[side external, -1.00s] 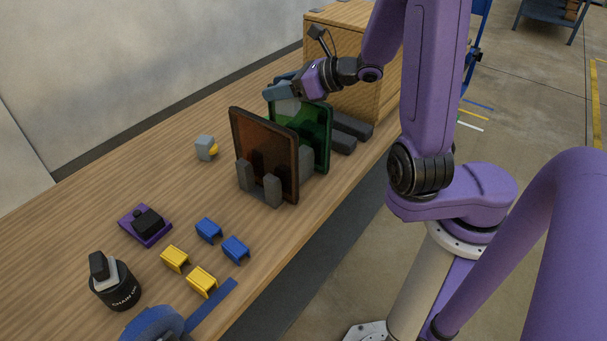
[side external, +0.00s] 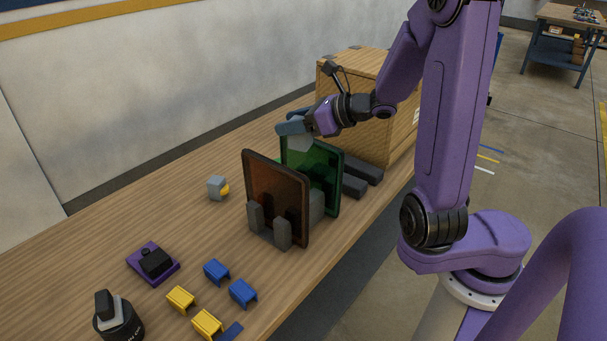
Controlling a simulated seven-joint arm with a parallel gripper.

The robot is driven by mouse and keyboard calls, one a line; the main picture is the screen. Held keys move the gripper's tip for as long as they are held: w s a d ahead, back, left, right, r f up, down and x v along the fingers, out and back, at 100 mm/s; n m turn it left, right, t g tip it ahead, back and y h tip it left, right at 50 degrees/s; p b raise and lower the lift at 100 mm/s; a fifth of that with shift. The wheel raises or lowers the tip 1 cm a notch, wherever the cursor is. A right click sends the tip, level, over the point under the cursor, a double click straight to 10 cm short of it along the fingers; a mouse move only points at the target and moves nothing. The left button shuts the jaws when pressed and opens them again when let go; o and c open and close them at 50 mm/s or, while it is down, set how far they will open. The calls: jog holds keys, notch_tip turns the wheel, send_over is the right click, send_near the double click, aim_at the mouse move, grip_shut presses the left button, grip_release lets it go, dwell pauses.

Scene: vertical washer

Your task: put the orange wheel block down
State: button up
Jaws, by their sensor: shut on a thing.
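My gripper (side external: 292,132) is above and behind the green panel (side external: 322,175), near its top left corner. It is shut on a light grey block (side external: 299,143), partly hidden by the fingers and the panel. No wheel shows on this held block, so I cannot tell its wheel colour. I cannot tell whether the held block touches the panel or anything below it. Another grey block (side external: 215,188) with a yellow-orange wheel (side external: 225,190) sits apart on the wooden table (side external: 190,225), left of the panels.
A brown-orange panel (side external: 275,195) stands upright in grey holders (side external: 283,234) before the green one. A wooden crate (side external: 362,125) is behind. Blue brackets (side external: 242,292), yellow brackets (side external: 181,298), a purple-based piece (side external: 153,263) and a black cylinder (side external: 118,320) lie nearer. Table left of the panels is mostly clear.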

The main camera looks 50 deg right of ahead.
aim_at(294, 118)
notch_tip(294, 118, up, 3)
jog(key=w+d+m+h, duration=0.2)
jog(key=w+d, duration=0.1)
jog(key=d, duration=0.8)
jog(key=w+d+m+h, duration=0.15)
jog(key=w+d, duration=0.25)
jog(key=d, duration=0.6)
notch_tip(294, 118, down, 16)
jog(key=shift+n+t+h, duration=0.25)
jog(key=shift+t, duration=0.15)
jog(key=w+d+f, duration=0.1)
jog(key=w+f, duration=0.2)
jog(key=w, duration=0.1)
jog(key=w+d+f, duration=0.2)
jog(key=w+f, duration=0.1)
jog(key=w, duration=0.1)
jog(key=w+d+f, duration=0.2)
jog(key=w+f, duration=0.1)
jog(key=w, duration=0.1)
jog(key=shift+d+f, duration=0.25)
jog(key=shift+w+d+f, duration=0.1)
jog(key=shift+w+f, duration=0.25)
jog(key=shift+f, duration=1.55)
